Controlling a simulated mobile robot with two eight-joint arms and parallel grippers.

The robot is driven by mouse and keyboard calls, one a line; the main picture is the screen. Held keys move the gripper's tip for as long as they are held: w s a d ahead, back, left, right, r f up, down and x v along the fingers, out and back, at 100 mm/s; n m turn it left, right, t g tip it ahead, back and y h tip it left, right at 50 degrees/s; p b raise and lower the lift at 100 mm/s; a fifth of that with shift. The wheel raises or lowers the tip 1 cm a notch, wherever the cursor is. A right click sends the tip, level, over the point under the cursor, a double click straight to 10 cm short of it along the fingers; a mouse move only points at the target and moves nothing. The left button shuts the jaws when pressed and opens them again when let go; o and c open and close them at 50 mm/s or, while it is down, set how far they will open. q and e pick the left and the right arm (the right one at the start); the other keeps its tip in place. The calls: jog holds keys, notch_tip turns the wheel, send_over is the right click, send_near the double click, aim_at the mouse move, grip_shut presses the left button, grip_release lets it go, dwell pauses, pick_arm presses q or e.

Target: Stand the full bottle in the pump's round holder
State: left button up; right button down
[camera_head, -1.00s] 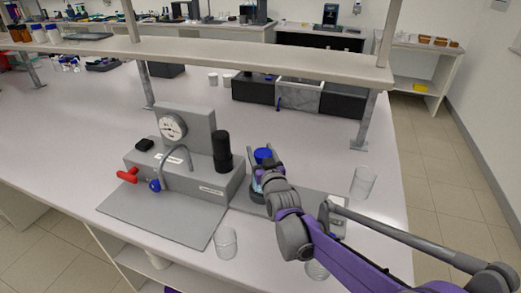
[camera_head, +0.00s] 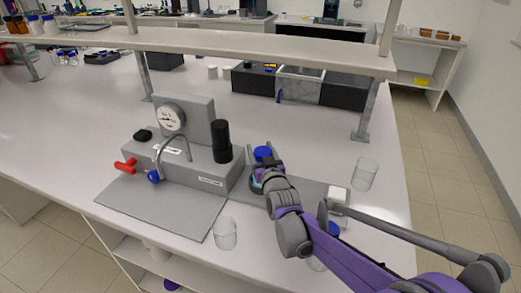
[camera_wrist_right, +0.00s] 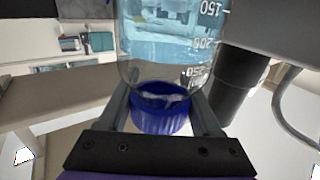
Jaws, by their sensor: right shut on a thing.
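The bottle has a blue cap (camera_head: 263,153) and stands roughly upright in the head view. My right gripper (camera_head: 266,171) is shut around its neck just below the cap. In the right wrist view the clear bottle (camera_wrist_right: 172,45), with bluish liquid and white volume marks, appears cap-down between the fingers. The pump (camera_head: 200,165) is a grey block with a gauge and a black cylinder, left of the bottle. A dark round shape (camera_head: 256,188) shows at the bottle's foot; my gripper hides much of it, and I cannot tell whether the bottle is seated. My left gripper is out of view.
A grey plate (camera_head: 310,190) with a white block (camera_head: 338,196) lies right of the bottle. Empty glass beakers stand at the front (camera_head: 225,233) and right (camera_head: 364,174). Another blue cap (camera_head: 333,229) shows behind my right arm. A shelf (camera_head: 240,54) spans the back.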

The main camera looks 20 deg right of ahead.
grip_release()
jog(key=shift+f, duration=0.1)
jog(key=s, duration=1.1)
